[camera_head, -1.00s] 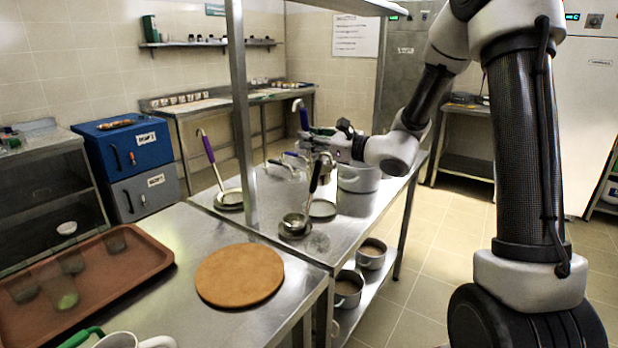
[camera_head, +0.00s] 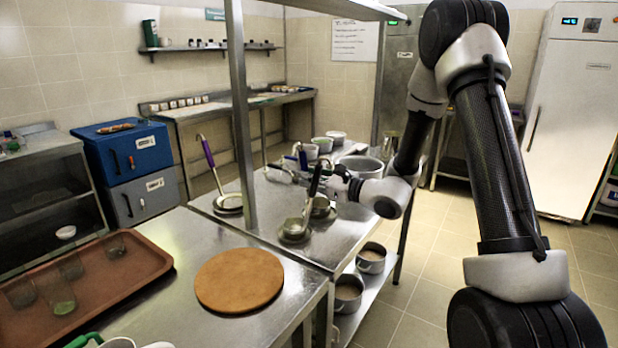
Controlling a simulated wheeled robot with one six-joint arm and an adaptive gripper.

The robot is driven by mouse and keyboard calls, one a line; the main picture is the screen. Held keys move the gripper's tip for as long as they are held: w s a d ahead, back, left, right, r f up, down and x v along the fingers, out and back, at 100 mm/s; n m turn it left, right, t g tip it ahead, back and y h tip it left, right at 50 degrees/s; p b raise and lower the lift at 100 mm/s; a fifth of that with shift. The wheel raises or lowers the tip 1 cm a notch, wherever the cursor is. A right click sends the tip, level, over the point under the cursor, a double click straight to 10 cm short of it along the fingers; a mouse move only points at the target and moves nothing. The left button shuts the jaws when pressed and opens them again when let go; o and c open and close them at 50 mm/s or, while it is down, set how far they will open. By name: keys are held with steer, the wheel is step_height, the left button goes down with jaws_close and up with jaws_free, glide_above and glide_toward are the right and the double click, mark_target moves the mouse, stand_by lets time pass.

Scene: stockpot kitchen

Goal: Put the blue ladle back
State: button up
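The blue ladle (camera_head: 303,157) stands with its hooked blue handle up, at my gripper (camera_head: 318,178) over the middle of the steel table. The ladle moves with the gripper, which appears shut on it; the fingers are small and partly hidden. A steel bowl (camera_head: 321,207), apparently this ladle's, is at the round rest below; I cannot tell whether it touches. A purple-handled ladle (camera_head: 208,151) leans on a rest (camera_head: 228,204) at the left.
A shelf post (camera_head: 241,120) rises between the left ladle and the others. A large pot (camera_head: 361,166) and smaller pots (camera_head: 322,144) stand behind my gripper. A round brown board (camera_head: 239,280) and brown tray (camera_head: 140,272) lie on the near counter. Pots (camera_head: 348,292) stand on the lower shelf.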

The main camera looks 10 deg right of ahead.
steer(key=o, duration=0.4)
steer(key=v, duration=1.2)
steer(key=shift+r, duration=0.1)
